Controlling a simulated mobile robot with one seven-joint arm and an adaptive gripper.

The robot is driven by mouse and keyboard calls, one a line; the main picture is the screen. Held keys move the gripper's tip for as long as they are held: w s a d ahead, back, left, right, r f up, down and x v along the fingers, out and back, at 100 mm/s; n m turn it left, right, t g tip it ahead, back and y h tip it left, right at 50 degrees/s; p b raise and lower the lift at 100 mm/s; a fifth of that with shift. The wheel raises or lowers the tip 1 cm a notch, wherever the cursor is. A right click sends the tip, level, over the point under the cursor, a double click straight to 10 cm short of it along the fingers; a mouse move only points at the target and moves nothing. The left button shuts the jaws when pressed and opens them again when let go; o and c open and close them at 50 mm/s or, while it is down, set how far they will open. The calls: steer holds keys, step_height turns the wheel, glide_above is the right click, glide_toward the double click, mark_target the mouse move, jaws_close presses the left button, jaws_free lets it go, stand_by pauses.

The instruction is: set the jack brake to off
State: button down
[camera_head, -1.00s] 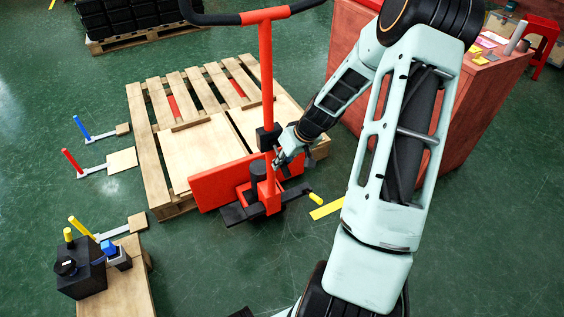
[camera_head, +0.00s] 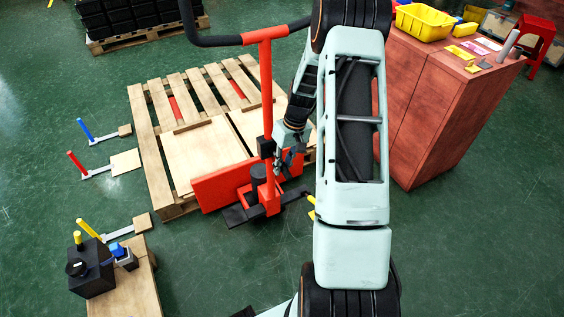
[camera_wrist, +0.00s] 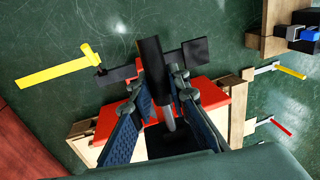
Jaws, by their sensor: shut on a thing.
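The red pallet jack (camera_head: 267,95) stands upright at the near edge of the wooden pallet, with its black handlebar at the top. My gripper (camera_head: 280,164) is low beside the jack's column, near its black cylinder (camera_head: 258,174). In the wrist view, the blue-padded fingers of my gripper (camera_wrist: 161,90) close on a black grip (camera_wrist: 152,62) with a grey rod (camera_wrist: 169,117) below it. This looks like a lever on the jack, but I cannot tell its brake setting. A yellow-ended part (camera_wrist: 91,55) sticks out at the jack's side; my arm partly hides it in the head view.
The pallet (camera_head: 143,132) lies behind the jack. A reddish cabinet (camera_head: 440,105) carrying a yellow bin (camera_head: 424,22) stands at right. Blue, red and yellow levers (camera_head: 85,130) (camera_head: 77,164) (camera_head: 90,230) are at left. A black box (camera_head: 92,270) sits on a wooden stand at lower left.

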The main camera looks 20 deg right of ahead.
steer(key=shift+r+g+p, duration=0.55)
steer(key=shift+g+p, duration=0.15)
steer(key=shift+g, duration=0.2)
steer(key=c, duration=1.8)
jaws_free()
steer(key=shift+r, duration=0.1)
steer(key=v, duration=0.7)
steer(key=shift+w+r, duration=0.1)
steer(key=shift+r, duration=0.05)
